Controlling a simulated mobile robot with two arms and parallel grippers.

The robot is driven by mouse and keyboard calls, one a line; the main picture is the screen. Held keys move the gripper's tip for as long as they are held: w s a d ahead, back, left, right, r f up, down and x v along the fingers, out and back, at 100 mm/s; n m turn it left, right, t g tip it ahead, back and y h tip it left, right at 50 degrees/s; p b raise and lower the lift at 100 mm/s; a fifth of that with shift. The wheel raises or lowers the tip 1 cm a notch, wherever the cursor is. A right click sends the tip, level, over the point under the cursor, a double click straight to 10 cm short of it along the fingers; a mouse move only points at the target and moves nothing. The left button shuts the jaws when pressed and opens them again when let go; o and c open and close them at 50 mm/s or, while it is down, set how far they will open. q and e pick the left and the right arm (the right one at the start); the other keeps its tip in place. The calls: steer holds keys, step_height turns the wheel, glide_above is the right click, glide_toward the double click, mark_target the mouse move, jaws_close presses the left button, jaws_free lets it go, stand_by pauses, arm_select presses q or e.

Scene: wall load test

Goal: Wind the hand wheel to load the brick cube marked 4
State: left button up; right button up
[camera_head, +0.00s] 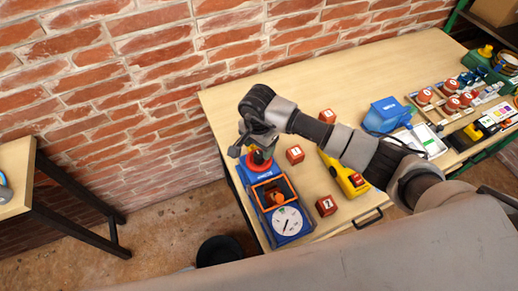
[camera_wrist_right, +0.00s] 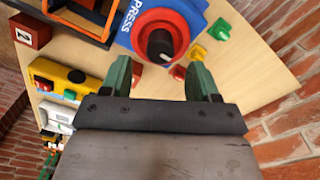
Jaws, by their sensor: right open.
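The blue press (camera_head: 290,240) stands at the table's left end, with a white dial (camera_head: 287,220) and an orange frame (camera_head: 263,184). The red hand wheel (camera_head: 258,162) is on its far end and is partly hidden by my right gripper (camera_head: 250,146). In the wrist view the wheel (camera_wrist_right: 141,30) has a black knob (camera_wrist_right: 160,45). The open green fingers of my right gripper (camera_wrist_right: 160,72) point towards it, with nothing held between them. An orange-brown block (camera_head: 278,198) shows inside the frame; I cannot read a number on it. My left gripper is not in view.
Loose brick cubes lie right of the press: one marked 2 (camera_head: 326,206), one nearer the arm (camera_head: 295,154), one behind (camera_head: 327,116). A yellow device (camera_head: 345,178) and blue box (camera_head: 387,114) stand beyond. A brick wall (camera_head: 150,60) is behind the table.

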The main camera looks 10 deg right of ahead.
mark_target(259, 154)
steer(key=shift+f+p, duration=0.3)
steer(key=shift+f, duration=1.6)
steer(key=c, duration=0.9)
steer(key=shift+c, duration=0.2)
